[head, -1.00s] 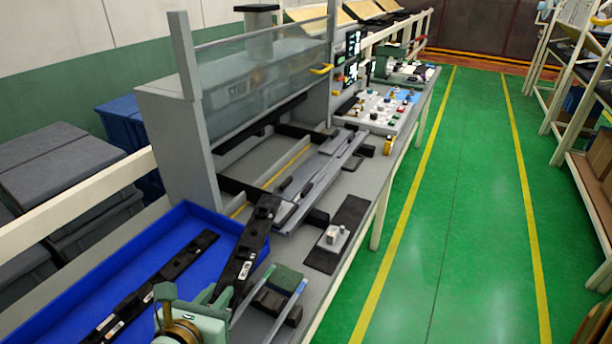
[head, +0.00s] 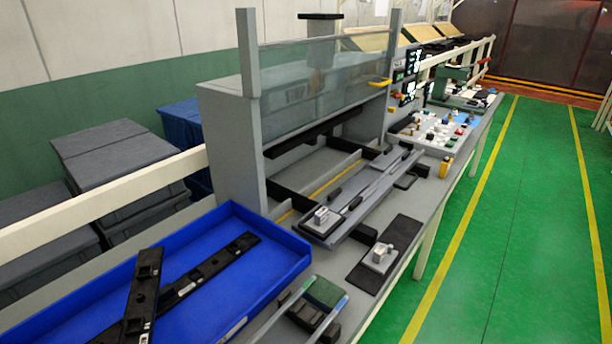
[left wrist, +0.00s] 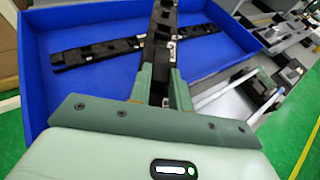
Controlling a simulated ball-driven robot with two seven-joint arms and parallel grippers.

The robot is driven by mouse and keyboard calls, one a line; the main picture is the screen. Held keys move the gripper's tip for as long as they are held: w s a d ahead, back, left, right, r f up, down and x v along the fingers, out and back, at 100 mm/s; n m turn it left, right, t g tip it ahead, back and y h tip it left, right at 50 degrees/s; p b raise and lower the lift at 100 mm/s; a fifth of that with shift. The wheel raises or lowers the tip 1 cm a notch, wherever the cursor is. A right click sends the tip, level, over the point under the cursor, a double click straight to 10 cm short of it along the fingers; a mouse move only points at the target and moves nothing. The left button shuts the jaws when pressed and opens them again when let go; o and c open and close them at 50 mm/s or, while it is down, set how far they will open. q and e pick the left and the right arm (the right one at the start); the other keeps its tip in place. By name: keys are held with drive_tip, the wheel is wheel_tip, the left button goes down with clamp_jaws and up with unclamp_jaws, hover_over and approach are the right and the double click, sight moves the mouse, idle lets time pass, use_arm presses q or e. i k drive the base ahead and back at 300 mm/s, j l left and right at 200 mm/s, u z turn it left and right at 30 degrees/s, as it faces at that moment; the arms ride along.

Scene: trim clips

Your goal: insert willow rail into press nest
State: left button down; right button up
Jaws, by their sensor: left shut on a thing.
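My left gripper (left wrist: 158,80) is shut on a long black rail (head: 143,295). In the left wrist view the rail (left wrist: 160,35) stands out lengthwise between the green fingers. The head view shows the rail over the left part of the blue tray, with the gripper out of frame. No marking shows which rail is willow. A second black rail (head: 215,264) lies slantwise in the tray. The press nest seems to be the long grey fixture (head: 372,192) below the clear guard, apart from the held rail.
The blue tray (head: 283,238) has raised walls. The clear guard (head: 320,88) hangs between two grey posts. A small grey block (head: 322,217) sits at the fixture's near end, another (head: 381,255) on a black mat.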

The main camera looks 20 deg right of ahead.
sight(374, 176)
drive_tip(key=l, duration=1.25)
drive_tip(key=i+l, duration=0.15)
drive_tip(key=l, duration=0.25)
drive_tip(key=i+l, duration=0.1)
drive_tip(key=l, duration=0.3)
drive_tip(key=i+l, duration=0.15)
drive_tip(key=l, duration=0.25)
